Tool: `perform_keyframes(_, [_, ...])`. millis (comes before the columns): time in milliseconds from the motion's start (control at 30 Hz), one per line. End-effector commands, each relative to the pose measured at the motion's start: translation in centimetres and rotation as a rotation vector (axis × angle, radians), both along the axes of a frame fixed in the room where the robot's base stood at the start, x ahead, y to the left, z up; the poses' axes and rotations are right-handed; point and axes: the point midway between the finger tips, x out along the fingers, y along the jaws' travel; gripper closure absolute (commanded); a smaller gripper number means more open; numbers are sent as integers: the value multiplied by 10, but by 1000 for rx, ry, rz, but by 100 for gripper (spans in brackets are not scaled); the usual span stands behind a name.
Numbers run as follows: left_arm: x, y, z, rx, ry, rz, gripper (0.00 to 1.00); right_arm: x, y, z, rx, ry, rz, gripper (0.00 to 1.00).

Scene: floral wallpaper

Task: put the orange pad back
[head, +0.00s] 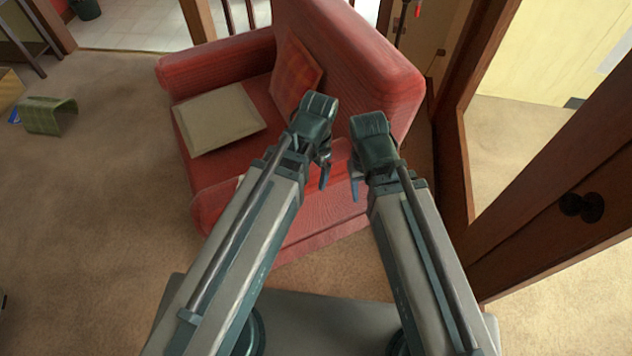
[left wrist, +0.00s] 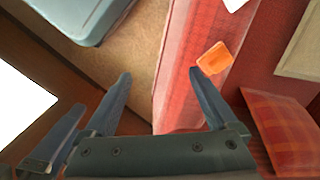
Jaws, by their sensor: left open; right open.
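A small orange pad (left wrist: 214,58) shows in the left wrist view, lying against the red armchair's (left wrist: 185,70) upholstery. It is beside the tip of one finger of my left gripper (left wrist: 158,88), with nothing between the fingers. In the head view the pad is hidden, probably behind my arms. There my left gripper (head: 325,168) is open and empty over the front of the red armchair (head: 345,55). My right gripper (head: 356,178) is close beside it on the right, also open and empty.
A beige cushion (head: 218,118) and a plaid cushion (head: 297,72) are on the armchair. A green curved object (head: 50,116) stands on the carpet at the left. A wooden door (head: 570,170) is close on the right.

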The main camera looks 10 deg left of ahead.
Motion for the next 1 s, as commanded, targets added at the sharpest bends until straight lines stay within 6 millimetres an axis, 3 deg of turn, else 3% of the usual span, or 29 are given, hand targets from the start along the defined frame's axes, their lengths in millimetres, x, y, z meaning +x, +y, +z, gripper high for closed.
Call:
perform_keyframes(33, [-14, -6, 0, 9, -6, 71, 8, 0, 0, 0, 0, 0, 0, 50])
perform_keyframes(233, [-37, -18, 1, 35, -27, 298, 8, 0, 0, 0, 0, 0, 0, 50])
perform_keyframes(700, [-40, -21, 3, 41, -32, 359, 8, 0, 0, 3, 0, 0, 0, 50])
perform_keyframes(867, [-40, -21, 23, 41, -32, 359, 8, 0, 0, 22, 0, 0, 0, 50])
perform_keyframes(1000, [-40, -21, 56, 41, -32, 359, 8, 0, 0, 55, 0, 0, 0, 50])
